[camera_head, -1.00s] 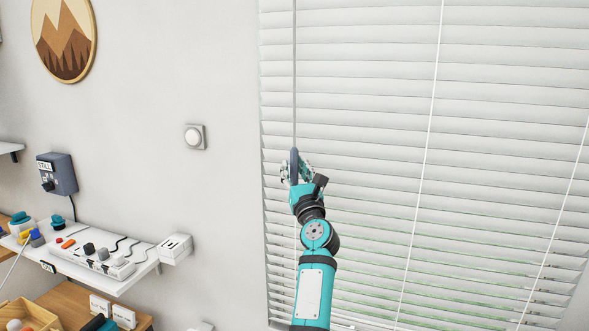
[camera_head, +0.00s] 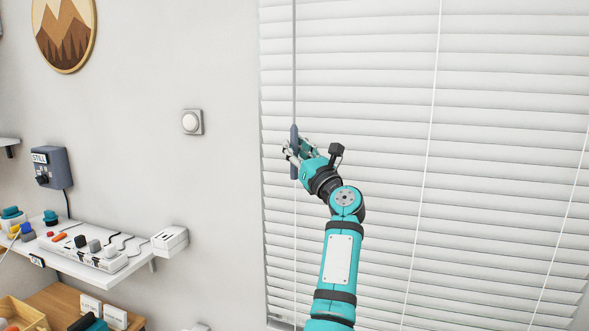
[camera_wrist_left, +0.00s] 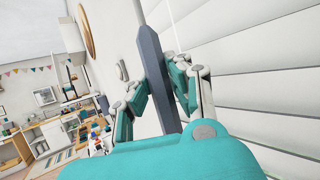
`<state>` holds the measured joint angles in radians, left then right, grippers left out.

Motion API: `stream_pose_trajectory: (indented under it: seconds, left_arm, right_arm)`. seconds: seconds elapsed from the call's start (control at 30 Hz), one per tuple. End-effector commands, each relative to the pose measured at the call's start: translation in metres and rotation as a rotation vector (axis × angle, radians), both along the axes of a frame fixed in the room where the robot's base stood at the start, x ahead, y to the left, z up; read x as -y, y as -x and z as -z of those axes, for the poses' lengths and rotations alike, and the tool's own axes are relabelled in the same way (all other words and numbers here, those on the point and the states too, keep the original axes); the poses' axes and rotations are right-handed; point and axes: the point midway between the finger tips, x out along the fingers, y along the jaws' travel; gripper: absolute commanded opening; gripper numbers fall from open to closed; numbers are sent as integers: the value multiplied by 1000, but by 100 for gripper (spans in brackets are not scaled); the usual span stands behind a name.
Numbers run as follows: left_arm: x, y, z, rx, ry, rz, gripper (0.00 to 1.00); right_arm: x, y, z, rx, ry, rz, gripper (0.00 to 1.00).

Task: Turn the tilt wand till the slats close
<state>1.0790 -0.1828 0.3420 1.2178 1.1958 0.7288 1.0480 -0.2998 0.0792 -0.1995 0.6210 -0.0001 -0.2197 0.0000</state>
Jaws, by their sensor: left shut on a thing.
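The tilt wand (camera_head: 294,70) hangs as a thin grey rod at the left edge of the blind, with a thicker dark grey handle (camera_head: 294,136) at its lower end. My left gripper (camera_head: 295,150) is shut on this handle. In the left wrist view the handle (camera_wrist_left: 153,65) stands between the two fingers (camera_wrist_left: 160,95). The white slats of the blind (camera_head: 480,140) look nearly flat against each other, with thin grey lines between them and no green showing. My right gripper is in neither view.
A shelf (camera_head: 90,262) with a power strip and a grey box (camera_head: 52,167) stand at left. Thin white cords (camera_head: 428,130) run down the blind.

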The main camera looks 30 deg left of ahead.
Motion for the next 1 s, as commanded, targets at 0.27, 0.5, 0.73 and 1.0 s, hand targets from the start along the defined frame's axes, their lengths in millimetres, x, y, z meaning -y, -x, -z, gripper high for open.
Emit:
stream_pose_trajectory:
  seconds: [0.27,0.5,0.73,1.0]
  left_arm:
    - [0,-1,3,-1,3,-165,0]
    - [0,1,1,1,1,-191,0]
    - [0,1,1,1,1,-189,23]
    - [0,1,0,1,0,-188,41]
  right_arm:
    - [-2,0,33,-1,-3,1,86]
    - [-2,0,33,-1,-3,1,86]
    - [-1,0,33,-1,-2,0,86]
    - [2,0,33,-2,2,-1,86]
